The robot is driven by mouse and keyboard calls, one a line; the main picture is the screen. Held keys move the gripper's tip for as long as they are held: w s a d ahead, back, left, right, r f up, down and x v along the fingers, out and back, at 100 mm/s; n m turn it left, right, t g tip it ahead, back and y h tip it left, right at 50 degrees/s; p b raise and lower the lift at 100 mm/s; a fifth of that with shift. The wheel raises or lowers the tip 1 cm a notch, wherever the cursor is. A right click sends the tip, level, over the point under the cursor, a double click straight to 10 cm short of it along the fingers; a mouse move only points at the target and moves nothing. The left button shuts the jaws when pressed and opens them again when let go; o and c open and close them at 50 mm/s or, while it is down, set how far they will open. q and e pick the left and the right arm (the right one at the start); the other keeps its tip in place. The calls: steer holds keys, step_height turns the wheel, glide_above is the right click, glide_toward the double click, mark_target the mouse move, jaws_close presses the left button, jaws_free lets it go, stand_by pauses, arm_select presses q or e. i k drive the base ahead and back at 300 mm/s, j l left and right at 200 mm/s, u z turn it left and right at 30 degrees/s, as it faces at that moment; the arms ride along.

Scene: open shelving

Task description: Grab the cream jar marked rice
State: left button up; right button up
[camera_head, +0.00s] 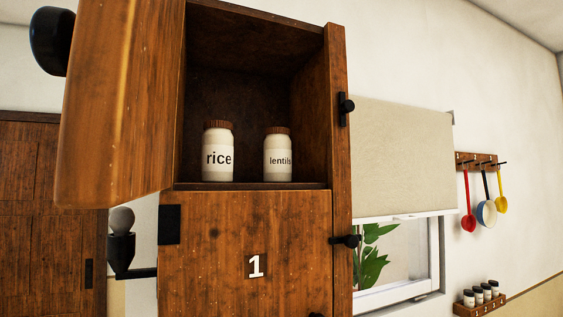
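The cream jar marked rice (218,171) stands upright with a brown lid on the floor of an open wooden cabinet compartment (247,186). A similar cream jar marked lentils (278,172) stands to its right, with a gap between them. Neither of my grippers shows in the head view.
The cabinet door (120,100) hangs open on the left. A closed lower door (245,240) carries a white 1. A wall lamp (121,240) is at lower left. A window blind (403,155), hanging utensils (486,211) and a small spice rack (480,308) are to the right.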

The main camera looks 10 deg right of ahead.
mark_target(217, 147)
steer(key=k+l+u, duration=0.2)
steer(key=l+u, duration=0.15)
steer(key=l, duration=0.15)
steer(key=k+l+u, duration=0.25)
steer(key=l+u, duration=0.15)
steer(key=k+l+u, duration=0.35)
steer(key=i+l, duration=0.05)
steer(key=l, duration=0.05)
